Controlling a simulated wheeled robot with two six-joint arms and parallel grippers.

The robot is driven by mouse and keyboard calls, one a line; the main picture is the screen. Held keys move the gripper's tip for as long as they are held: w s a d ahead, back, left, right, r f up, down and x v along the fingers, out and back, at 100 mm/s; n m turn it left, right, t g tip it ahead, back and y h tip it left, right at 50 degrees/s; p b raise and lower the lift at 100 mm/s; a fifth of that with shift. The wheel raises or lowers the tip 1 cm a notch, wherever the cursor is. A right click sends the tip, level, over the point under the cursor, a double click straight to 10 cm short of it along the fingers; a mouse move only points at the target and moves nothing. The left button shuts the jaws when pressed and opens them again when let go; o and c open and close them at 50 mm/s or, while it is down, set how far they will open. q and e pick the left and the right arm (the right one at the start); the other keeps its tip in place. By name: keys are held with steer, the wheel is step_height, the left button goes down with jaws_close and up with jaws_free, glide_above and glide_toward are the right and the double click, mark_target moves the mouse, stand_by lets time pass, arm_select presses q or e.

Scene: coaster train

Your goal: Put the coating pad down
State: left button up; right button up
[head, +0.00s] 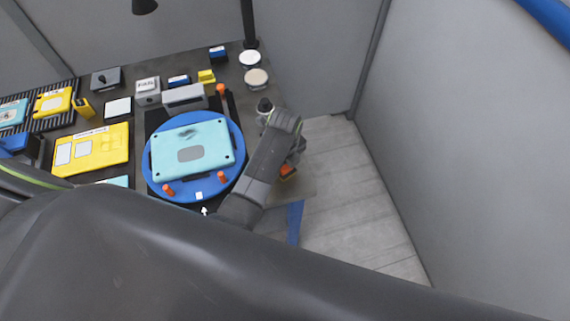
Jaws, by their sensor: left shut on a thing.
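My left gripper (291,160) is beside my own forearm, over the right edge of the bench, and is partly hidden by it. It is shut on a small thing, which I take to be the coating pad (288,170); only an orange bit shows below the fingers. The pad's full shape is hidden. A light-blue plate (220,144) with a grey oval patch and a dark smudge lies on the round blue turntable (235,172), left of the gripper. My right gripper is not in view.
Two round pale-topped pots (250,59) (256,78) stand at the back right of the bench. A dark knob on a pale base (265,106) is near my wrist. Orange pegs (168,189) stand around the turntable. A yellow panel (115,148) lies left. Grey walls enclose the bench.

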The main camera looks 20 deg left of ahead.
arm_select(q)
steer(key=shift+f, duration=0.45)
steer(key=o, duration=0.6)
steer(key=shift+c, duration=0.2)
steer(key=o, duration=0.3)
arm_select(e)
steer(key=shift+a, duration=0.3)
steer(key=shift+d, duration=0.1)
